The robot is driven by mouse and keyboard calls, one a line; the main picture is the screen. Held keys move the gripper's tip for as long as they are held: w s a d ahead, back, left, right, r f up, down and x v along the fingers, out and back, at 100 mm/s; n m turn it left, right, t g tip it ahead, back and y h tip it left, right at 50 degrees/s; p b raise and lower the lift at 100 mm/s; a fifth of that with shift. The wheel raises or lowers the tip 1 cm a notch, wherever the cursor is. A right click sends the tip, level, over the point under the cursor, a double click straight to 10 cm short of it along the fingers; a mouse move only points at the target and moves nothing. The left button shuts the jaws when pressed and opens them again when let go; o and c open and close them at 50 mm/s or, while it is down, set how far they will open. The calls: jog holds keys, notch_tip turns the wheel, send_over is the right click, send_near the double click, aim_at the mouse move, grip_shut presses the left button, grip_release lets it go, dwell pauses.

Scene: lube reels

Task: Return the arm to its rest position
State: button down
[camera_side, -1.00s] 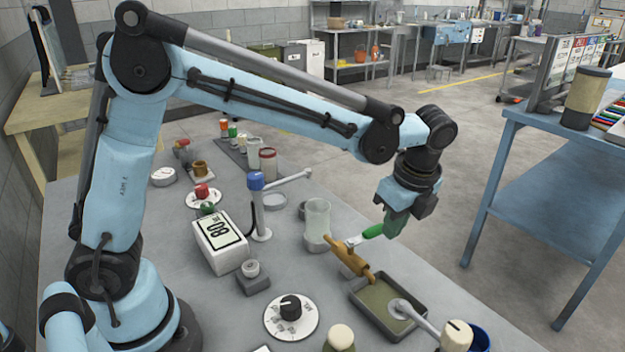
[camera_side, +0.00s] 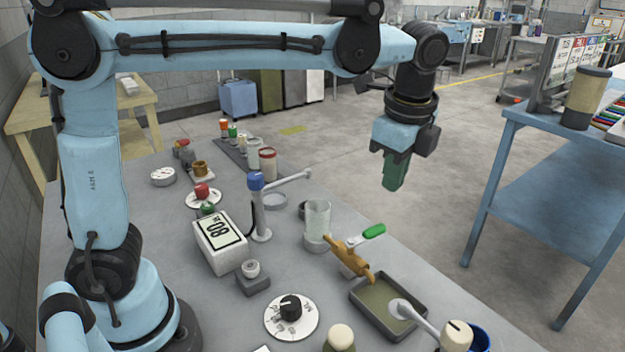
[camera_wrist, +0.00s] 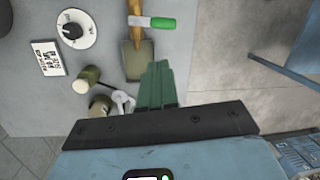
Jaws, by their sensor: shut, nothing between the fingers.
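My gripper (camera_side: 393,172) hangs pointing down in the side view, raised above the right edge of the grey workbench (camera_side: 215,315) and clear of everything on it. Its green fingers are shut with nothing between them; they also show together in the wrist view (camera_wrist: 158,84). Below and left of it is a brass spout valve (camera_side: 349,256) with a green-handled lever (camera_side: 373,231). The lever also shows in the wrist view (camera_wrist: 163,23), apart from my fingers.
A shallow tray (camera_side: 412,283) lies under the valve. A glass cylinder (camera_side: 317,218), a box marked 80 (camera_side: 221,243) and a dial (camera_side: 291,318) stand on the bench. A blue table (camera_side: 548,140) stands at right, with open floor between.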

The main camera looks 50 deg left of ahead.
jog(key=s+a+f+n+t, duration=0.3)
jog(key=s+a+n, duration=0.2)
jog(key=n, duration=0.2)
jog(key=s+a+f+n+t+h, duration=0.1)
jog(key=s+a+f+n+t, duration=0.2)
jog(key=s+n, duration=0.3)
jog(key=a+f+n, duration=0.1)
jog(key=n, duration=0.1)
jog(key=shift+a+f+n+h, duration=0.2)
jog(key=shift+a+n+h, duration=0.1)
jog(key=shift+a, duration=0.1)
